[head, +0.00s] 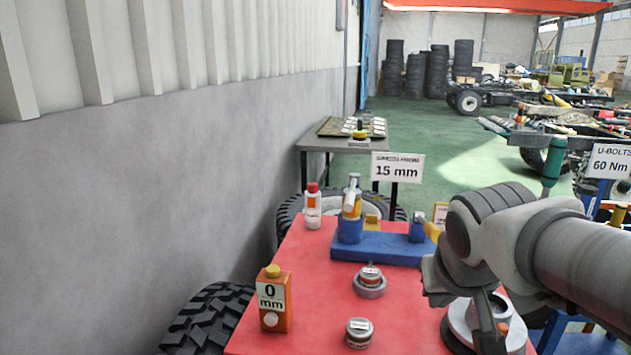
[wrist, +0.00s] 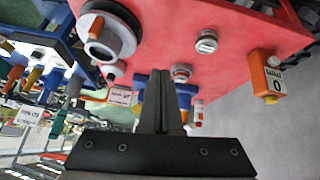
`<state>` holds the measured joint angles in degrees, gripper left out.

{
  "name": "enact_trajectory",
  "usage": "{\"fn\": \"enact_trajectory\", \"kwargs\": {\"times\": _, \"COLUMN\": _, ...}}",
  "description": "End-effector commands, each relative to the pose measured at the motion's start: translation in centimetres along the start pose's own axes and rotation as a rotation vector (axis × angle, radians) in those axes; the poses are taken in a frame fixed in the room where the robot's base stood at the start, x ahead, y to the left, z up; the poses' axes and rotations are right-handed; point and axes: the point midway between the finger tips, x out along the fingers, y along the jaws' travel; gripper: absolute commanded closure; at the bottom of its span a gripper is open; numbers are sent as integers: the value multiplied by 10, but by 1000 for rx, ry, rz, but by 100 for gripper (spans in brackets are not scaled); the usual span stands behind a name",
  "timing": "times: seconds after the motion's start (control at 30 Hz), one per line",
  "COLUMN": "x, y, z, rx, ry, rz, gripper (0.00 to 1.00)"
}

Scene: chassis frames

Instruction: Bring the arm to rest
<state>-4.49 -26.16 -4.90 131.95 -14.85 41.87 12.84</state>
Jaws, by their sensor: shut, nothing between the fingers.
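My arm reaches in from the right of the head view, over the right side of the red table (head: 308,262). My gripper (head: 490,335) points down there, in front of a grey round part (head: 462,325) that it partly hides. In the wrist view my gripper (wrist: 162,75) has its two fingers together with nothing between them. The red table top (wrist: 235,30) shows upside down beyond the fingers. I cannot tell how high the fingertips are above the table.
On the table stand an orange box (head: 275,300) marked 0 mm, two small round tins (head: 359,332) (head: 370,275), a white bottle (head: 312,205) and a blue fixture (head: 385,248). Tyres (head: 205,320) lie beside the table. A grey wall (head: 130,210) runs along the left.

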Motion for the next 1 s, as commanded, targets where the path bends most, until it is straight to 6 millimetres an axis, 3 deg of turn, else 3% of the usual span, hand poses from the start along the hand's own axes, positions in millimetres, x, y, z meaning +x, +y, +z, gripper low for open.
{"fn": "enact_trajectory", "kwargs": {"times": 0.1, "x": -18, "y": -10, "z": 41, "rx": -12, "ry": -31, "rz": -49, "gripper": 100}}
{"fn": "enact_trajectory", "kwargs": {"times": 0.33, "x": -38, "y": -32, "z": 108, "rx": -53, "ry": -85, "rz": -138, "gripper": 100}}
{"fn": "enact_trajectory", "kwargs": {"times": 0.4, "x": -58, "y": -30, "z": 92, "rx": -56, "ry": -89, "rz": -140, "gripper": 100}}
{"fn": "enact_trajectory", "kwargs": {"times": 1.0, "x": -174, "y": -17, "z": 15, "rx": -55, "ry": -89, "rz": -138, "gripper": 100}}
